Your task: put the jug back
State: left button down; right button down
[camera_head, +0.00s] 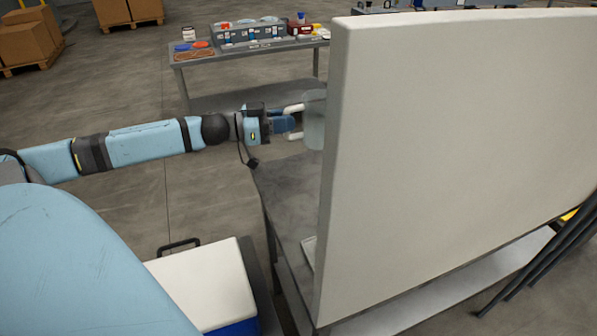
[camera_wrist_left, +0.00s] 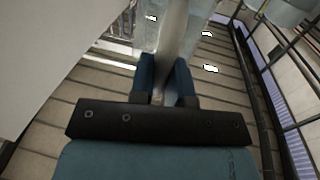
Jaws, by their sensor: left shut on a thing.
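The jug (camera_head: 314,121) is a translucent, pale container, held above the grey table (camera_head: 281,195). Its right part is hidden behind a large off-white panel (camera_head: 440,150). My left gripper (camera_head: 294,122) is shut on the jug's pale handle at its left side. In the left wrist view the two blue fingers (camera_wrist_left: 167,82) close on the handle (camera_wrist_left: 172,35), with the clear jug body (camera_wrist_left: 200,45) beyond. My right gripper is not in view.
The panel stands close to the right of the jug and fills the right half of the head view. A back table (camera_head: 205,55) holds bins and small items. A white-lidded blue box (camera_head: 205,285) is at the near left. Open floor lies at left.

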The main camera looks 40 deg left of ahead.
pick_arm(q)
notch_tip(320, 180, down, 17)
jog(key=b, duration=0.1)
dwell(0.3)
jog(key=shift+f, duration=0.65)
jog(key=c, duration=1.1)
grip_release()
jog(key=shift+r, duration=0.15)
jog(key=r+v, duration=0.1)
jog(key=v, duration=1.1)
jog(key=shift+a, duration=0.1)
